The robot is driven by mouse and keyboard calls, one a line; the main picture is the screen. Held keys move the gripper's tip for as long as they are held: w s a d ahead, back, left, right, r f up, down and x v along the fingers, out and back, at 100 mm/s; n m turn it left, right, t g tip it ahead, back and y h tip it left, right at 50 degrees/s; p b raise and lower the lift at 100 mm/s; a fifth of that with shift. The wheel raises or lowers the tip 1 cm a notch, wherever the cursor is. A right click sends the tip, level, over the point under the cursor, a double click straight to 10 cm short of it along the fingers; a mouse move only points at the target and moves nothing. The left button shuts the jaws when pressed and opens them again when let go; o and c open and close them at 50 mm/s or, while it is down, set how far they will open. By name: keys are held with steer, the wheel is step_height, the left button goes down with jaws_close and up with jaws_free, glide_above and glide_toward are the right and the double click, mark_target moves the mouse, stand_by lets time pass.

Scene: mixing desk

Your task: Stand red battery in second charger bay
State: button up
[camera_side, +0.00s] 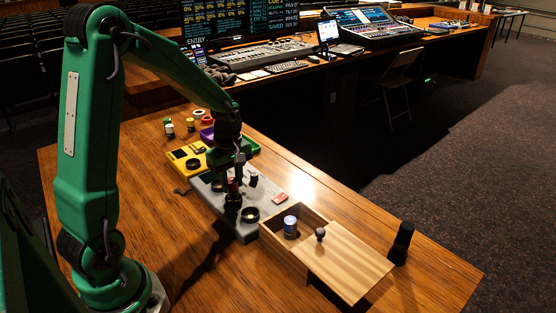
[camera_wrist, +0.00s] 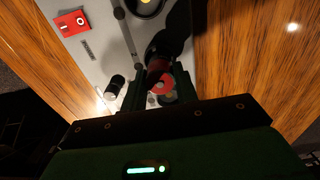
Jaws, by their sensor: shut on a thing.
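The red battery (camera_wrist: 157,68) is between the fingers of my gripper (camera_wrist: 158,98) in the wrist view, with its red end towards the camera. In the side view my gripper (camera_side: 234,188) is low over the grey charger (camera_side: 240,230), shut on the battery, which shows only as a small dark red patch. The charger has round black bay rings; one (camera_side: 250,214) is in front of my gripper and another (camera_side: 218,185) is behind it to the left. A ring (camera_wrist: 148,5) also shows at the top of the wrist view. My fingers hide the battery's lower end, so I cannot tell whether it touches a bay.
A red label block (camera_side: 280,198) and a dark upright knob (camera_side: 253,179) are on the charger. A yellow tray (camera_side: 178,168) and small cylinders (camera_side: 190,124) are behind. A black object (camera_side: 402,243) stands right.

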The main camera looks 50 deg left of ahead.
mark_target(232, 179)
steer(key=shift+f, duration=0.65)
stand_by(0.8)
steer(key=o, duration=0.8)
steer(key=shift+r, duration=0.15)
steer(key=shift+r, duration=5.35)
